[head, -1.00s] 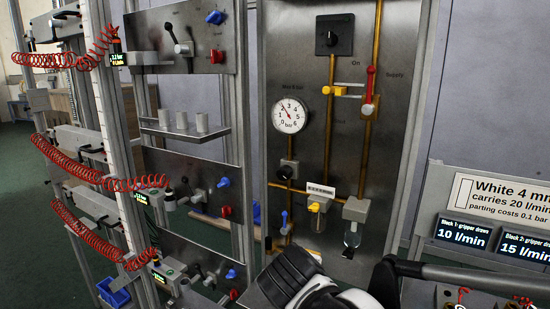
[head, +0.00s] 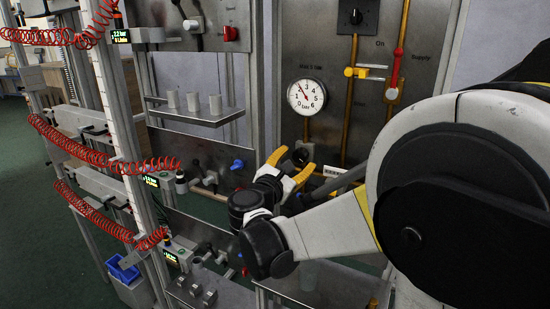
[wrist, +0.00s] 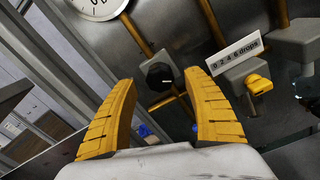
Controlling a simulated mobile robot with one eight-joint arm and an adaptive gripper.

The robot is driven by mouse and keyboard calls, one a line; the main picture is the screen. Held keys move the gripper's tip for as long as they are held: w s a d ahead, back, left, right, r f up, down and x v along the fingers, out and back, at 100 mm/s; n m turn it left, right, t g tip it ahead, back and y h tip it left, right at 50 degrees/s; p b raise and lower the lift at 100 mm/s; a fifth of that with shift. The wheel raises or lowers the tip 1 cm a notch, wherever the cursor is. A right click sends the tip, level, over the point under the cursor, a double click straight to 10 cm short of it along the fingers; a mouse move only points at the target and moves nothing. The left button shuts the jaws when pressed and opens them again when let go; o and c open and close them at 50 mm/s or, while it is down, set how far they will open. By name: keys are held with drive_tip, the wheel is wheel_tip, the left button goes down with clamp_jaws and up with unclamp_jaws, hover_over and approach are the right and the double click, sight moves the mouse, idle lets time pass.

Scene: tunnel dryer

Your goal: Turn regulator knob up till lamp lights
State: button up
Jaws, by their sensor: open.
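The black regulator knob (head: 300,155) sits on the steel panel below the round pressure gauge (head: 306,97). In the wrist view the knob (wrist: 159,75) has a pale mark and lies ahead, between the two yellow fingertips. My gripper (head: 290,166) is open and empty in front of the knob; a gap shows on both sides in the wrist view (wrist: 162,79), and no contact is seen. The gauge needle points up and left, near 2. I cannot make out which part is the lamp, or whether one is lit.
A red-handled supply valve (head: 397,68) and a black rotary switch (head: 355,16) are higher up. A steel frame with a shelf of cups (head: 196,115) stands left.

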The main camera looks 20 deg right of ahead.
sight(299, 157)
drive_tip(key=shift+x, duration=1.5)
drive_tip(key=c, duration=1.2)
drive_tip(key=shift+m, duration=1.4)
drive_tip(key=o, duration=1.2)
